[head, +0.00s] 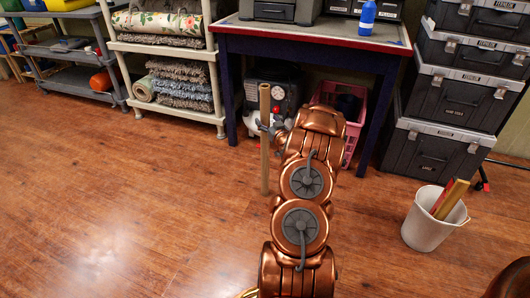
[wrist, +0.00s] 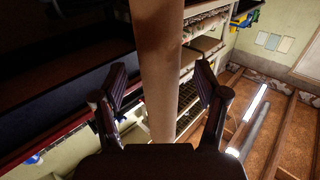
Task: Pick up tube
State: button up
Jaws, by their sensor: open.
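A tan cardboard-like tube (head: 265,165) stands upright in front of the table in the head view. Its open top end shows, and its lower end appears to be at the floor. In the wrist view the tube (wrist: 158,45) runs up the middle of the picture. My gripper (head: 268,130) is at the upper half of the tube, partly hidden by my copper arm. In the wrist view my gripper (wrist: 160,85) is open, with one finger on each side of the tube and a visible gap to each.
A table (head: 310,37) with a blue bottle (head: 367,17) stands behind the tube. Under it are a dark machine (head: 272,88) and a pink crate (head: 350,140). Stacked toolboxes (head: 440,103) and a white bucket (head: 425,228) holding sticks stand right. Shelves (head: 165,47) stand left. The left floor is clear.

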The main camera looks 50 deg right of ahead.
jog(key=shift+x, duration=1.15)
grip_shut()
